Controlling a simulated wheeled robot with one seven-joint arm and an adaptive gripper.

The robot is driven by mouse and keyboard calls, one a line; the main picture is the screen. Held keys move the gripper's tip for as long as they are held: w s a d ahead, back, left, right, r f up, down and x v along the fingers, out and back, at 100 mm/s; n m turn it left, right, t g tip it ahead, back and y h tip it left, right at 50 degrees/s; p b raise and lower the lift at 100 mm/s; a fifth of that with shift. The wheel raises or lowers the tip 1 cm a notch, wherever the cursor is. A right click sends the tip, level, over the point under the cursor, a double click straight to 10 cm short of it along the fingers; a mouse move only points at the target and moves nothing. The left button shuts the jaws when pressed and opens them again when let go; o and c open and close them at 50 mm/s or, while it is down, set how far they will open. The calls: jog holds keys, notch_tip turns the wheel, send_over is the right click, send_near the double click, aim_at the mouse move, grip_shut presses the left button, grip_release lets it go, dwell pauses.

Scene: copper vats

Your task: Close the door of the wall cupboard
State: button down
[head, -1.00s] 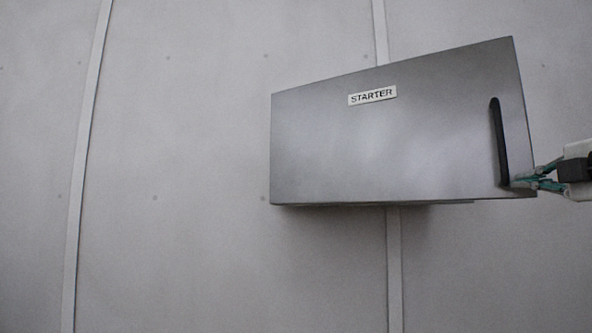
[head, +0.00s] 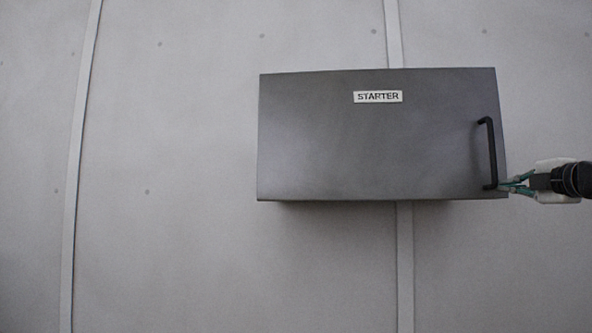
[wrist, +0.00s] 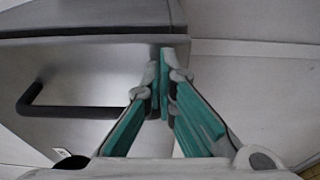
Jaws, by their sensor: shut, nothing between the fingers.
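The wall cupboard's grey door (head: 340,145), labelled STARTER, faces me nearly square in the head view. Its black bar handle (head: 491,155) is upright near the right edge. My gripper (head: 507,187) is shut and empty, its tips at the door's lower right edge beside the handle's lower end. In the wrist view the shut fingertips (wrist: 163,62) overlap the door's edge, with the handle (wrist: 75,109) to the left. A seam runs between the door (wrist: 90,75) and the grey cupboard body (wrist: 90,14). I cannot tell whether a small gap is left or whether the fingertips touch.
The cupboard hangs on a pale wall (head: 180,250) with vertical strips (head: 405,260) and small studs. The wall left of and below the cupboard is clear. My arm comes in from the right.

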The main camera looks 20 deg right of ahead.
jog(key=shift+w+d+r, duration=0.15)
jog(key=shift+w+d, duration=0.25)
jog(key=shift+w, duration=0.35)
jog(key=shift+w+d+r, duration=0.15)
jog(key=shift+w+d, duration=0.25)
jog(key=shift+w, duration=0.3)
jog(key=shift+f, duration=0.1)
